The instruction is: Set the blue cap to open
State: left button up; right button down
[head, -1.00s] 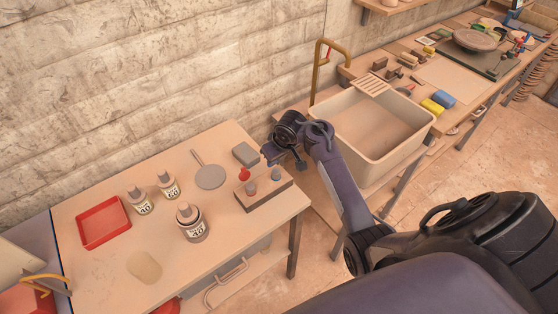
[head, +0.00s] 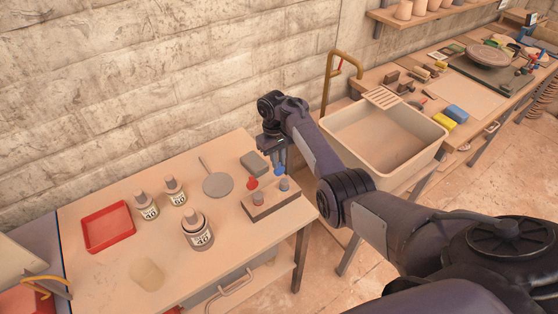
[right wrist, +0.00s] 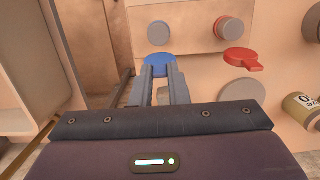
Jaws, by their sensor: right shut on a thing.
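The blue cap (head: 279,169) sits at the back right of a wooden block (head: 262,211) on the near table, beside a red cap (head: 252,183). My right gripper (head: 275,157) is over the blue cap and shut on it. In the right wrist view, the blue cap (right wrist: 157,60) shows as a round disc just beyond the fingertips (right wrist: 162,72). Its tab is hidden by the fingers. The red cap (right wrist: 240,58) shows its tab pointing right in that view. My left gripper is not in view.
Two grey knobs (head: 284,184) stand on the block. A grey pad (head: 254,163), a round grey disc (head: 217,185), several labelled bottles (head: 198,234) and a red tray (head: 108,227) share the table. A sink (head: 385,135) stands to the right.

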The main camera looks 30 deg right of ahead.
jog(key=shift+f, duration=0.1)
jog(key=c, duration=1.4)
grip_release()
jog(key=shift+w, duration=0.1)
